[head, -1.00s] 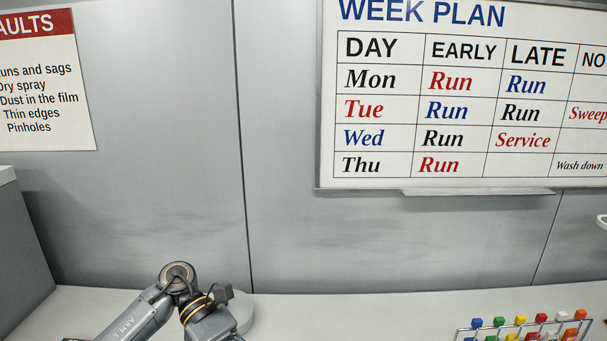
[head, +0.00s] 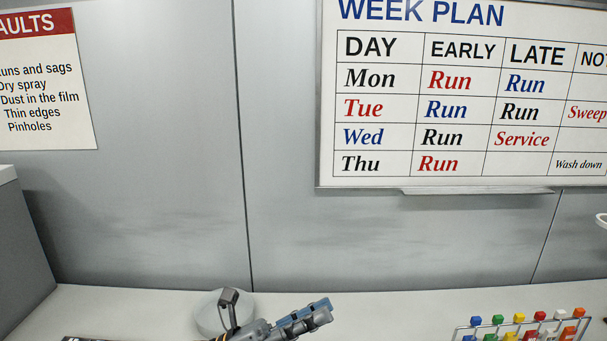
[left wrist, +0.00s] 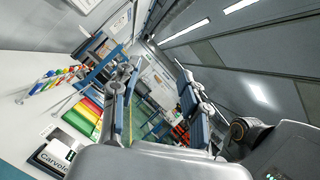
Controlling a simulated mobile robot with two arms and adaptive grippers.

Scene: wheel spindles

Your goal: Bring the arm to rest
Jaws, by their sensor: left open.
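My left gripper (head: 318,313) is low in the middle of the head view, over the pale bench (head: 400,308), pointing right. In the left wrist view its two fingers stand wide apart with nothing between them, so the left gripper (left wrist: 158,85) is open and empty. Most of my left arm is below the lower edge of the head view. My right gripper is in neither view.
A wire rack (head: 460,333) with several coloured blocks stands at the lower right. A round grey object (head: 207,316) sits on the bench behind my left arm. A grey cabinet (head: 25,250) is at the left. A week-plan board (head: 470,110) hangs on the wall.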

